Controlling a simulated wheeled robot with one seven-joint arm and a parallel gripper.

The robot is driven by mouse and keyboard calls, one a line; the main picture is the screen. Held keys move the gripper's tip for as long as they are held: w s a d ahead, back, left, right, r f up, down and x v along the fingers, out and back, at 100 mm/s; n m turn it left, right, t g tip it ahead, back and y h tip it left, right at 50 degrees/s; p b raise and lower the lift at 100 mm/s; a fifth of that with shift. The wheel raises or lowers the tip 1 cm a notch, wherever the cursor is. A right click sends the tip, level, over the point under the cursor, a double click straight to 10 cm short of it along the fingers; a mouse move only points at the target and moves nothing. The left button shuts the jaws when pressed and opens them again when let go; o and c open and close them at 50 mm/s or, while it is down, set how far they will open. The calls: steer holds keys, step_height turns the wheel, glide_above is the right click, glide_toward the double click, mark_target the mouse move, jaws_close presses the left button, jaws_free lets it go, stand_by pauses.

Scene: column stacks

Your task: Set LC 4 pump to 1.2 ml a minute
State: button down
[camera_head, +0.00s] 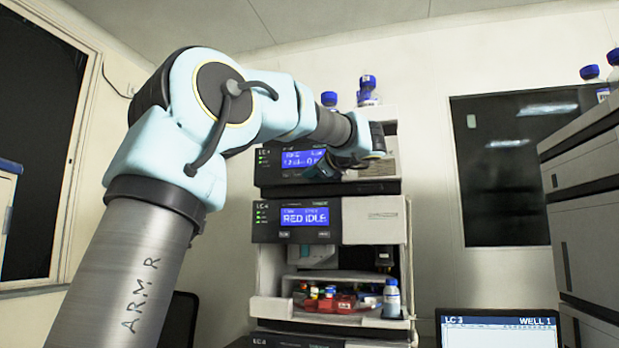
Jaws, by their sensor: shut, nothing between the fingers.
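The LC 4 stack (374,219) stands in the middle of the head view. Its top module has a blue display (292,158), partly covered by my arm, so its text cannot be fully read. The module below it has a blue display (305,217) that seems to read "RED IDLE", with small buttons under it and green lights at its left. My gripper (322,168) is small and dark in front of the top module, at the lower right of its display. It is shut and empty. Whether it touches the panel cannot be told.
An open sampler bay (330,300) lower in the stack holds several coloured vials and a blue-capped bottle (391,298). Blue-capped bottles (367,90) stand on top. A monitor (498,328) reading "LC 3 WELL 1" is at lower right. Another stack (590,190) stands at the right edge.

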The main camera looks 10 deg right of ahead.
steer(key=shift+s+a, duration=0.1)
steer(key=shift+s, duration=0.2)
steer(key=shift+s+a+b, duration=0.4)
steer(key=shift+s+b, duration=0.05)
steer(key=shift+s, duration=0.3)
steer(key=shift+s+a+b, duration=0.4)
steer(key=shift+s+a, duration=0.05)
steer(key=shift+s, duration=0.25)
steer(key=shift+s+a+b, duration=0.4)
steer(key=shift+s+b, duration=0.05)
steer(key=shift+s, duration=0.3)
steer(key=shift+f, duration=0.1)
